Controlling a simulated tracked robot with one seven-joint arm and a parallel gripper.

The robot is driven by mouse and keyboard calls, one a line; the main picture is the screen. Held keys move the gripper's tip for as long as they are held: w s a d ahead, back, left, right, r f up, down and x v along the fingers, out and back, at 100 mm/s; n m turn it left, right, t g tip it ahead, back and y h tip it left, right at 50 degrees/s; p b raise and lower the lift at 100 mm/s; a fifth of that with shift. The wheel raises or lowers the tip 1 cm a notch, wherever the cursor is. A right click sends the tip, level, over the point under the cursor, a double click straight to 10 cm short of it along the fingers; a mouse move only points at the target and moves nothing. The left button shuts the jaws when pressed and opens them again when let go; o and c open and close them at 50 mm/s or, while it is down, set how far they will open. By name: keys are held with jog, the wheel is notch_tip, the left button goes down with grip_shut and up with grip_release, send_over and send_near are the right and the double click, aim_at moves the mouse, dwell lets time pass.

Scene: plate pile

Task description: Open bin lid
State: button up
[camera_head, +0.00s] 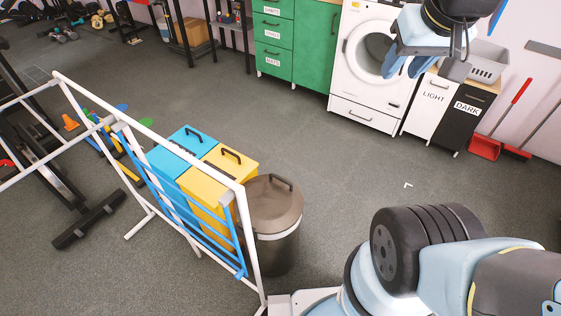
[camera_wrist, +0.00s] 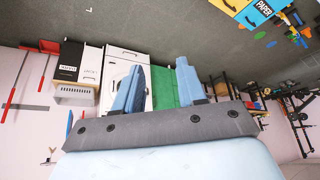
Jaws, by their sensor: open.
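A blue bin (camera_head: 184,142) and a yellow bin (camera_head: 222,170) stand side by side on the floor, each with a dark handle on its closed lid. A round bin with a brown lid (camera_head: 272,203) and handle stands at their right, also closed. In the wrist view, the blue bin (camera_wrist: 258,13), labelled PAPER, and the yellow bin (camera_wrist: 234,5) show upside down at the top right edge. My gripper (camera_head: 403,70) is raised at the upper right in the head view, far from the bins. Its two blue fingers (camera_wrist: 161,65) are apart and empty.
A white rack with blue bars (camera_head: 180,205) stands directly in front of the bins and partly hides them. A washing machine (camera_head: 366,65), green cabinets (camera_head: 316,40) and LIGHT and DARK cabinets (camera_head: 433,98) line the back wall. The middle floor is clear.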

jog(key=w+a+f+n+g, duration=0.1)
jog(key=w+f+n, duration=0.15)
jog(key=w, duration=0.45)
jog(key=w+a+f+n+g, duration=0.1)
jog(key=w+a+f, duration=0.15)
jog(key=w, duration=0.35)
jog(key=n+g+y, duration=0.1)
jog(key=n+g, duration=0.4)
jog(key=n, duration=0.2)
send_over(282, 183)
jog(key=f, duration=5.3)
jog(key=shift+s+f, duration=0.2)
jog(key=shift+f, duration=0.1)
jog(key=shift+c, duration=0.5)
grip_shut()
jog(key=shift+w, duration=0.1)
